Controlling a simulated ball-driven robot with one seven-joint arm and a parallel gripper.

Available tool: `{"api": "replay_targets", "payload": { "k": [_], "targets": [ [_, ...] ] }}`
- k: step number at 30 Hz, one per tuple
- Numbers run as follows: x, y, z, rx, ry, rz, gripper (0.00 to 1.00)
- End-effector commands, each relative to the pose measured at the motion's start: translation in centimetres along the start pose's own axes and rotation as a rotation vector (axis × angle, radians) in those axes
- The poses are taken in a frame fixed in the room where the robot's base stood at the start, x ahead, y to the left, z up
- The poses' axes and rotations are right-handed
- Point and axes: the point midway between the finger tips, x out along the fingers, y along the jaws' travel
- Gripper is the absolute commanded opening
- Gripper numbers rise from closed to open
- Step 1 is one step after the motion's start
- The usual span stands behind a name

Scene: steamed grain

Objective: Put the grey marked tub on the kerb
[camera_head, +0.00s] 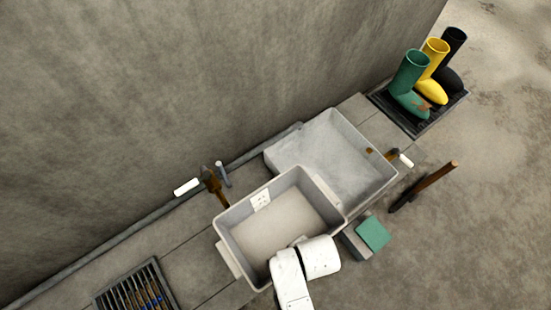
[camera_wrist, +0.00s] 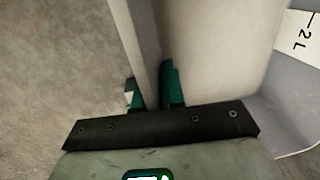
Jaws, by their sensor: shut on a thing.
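The grey marked tub (camera_head: 228,246) is open-topped and empty, with a white marked label on its inner wall. It overlaps the lower left of a larger pale grey basin (camera_head: 372,190) in the head view. My gripper (camera_wrist: 152,94) is shut on the tub's wall (camera_wrist: 138,35), with one teal finger on each side; the label, reading "2 L", shows at the right of the wrist view. In the head view my white arm hides the fingers and the tub's near rim. The paved kerb (camera_head: 195,252) runs along the wall beneath the tub; whether they touch is unclear.
A brown tap with a white handle (camera_head: 187,187) stands close behind the tub; another is right of the basin. A green sponge (camera_head: 373,233) on a grey block and a wooden-handled tool (camera_head: 428,185) lie right. A slatted grate (camera_head: 112,297) is lower left. Boots (camera_head: 408,88) stand upper right.

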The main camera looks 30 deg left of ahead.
Motion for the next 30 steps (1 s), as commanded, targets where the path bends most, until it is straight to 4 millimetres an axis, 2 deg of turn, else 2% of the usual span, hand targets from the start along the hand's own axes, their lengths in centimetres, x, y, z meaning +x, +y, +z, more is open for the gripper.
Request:
{"api": "replay_targets", "payload": {
  "k": [13, 19, 30],
  "targets": [
    [5.1, -6.0, 6.4, -0.006, 0.001, -0.004, 0.00],
    [8.4, -7.4, 8.1, -0.004, 0.001, -0.004, 0.00],
    [10.6, -8.5, 9.3, -0.002, 0.000, -0.005, 0.00]
  ]
}}
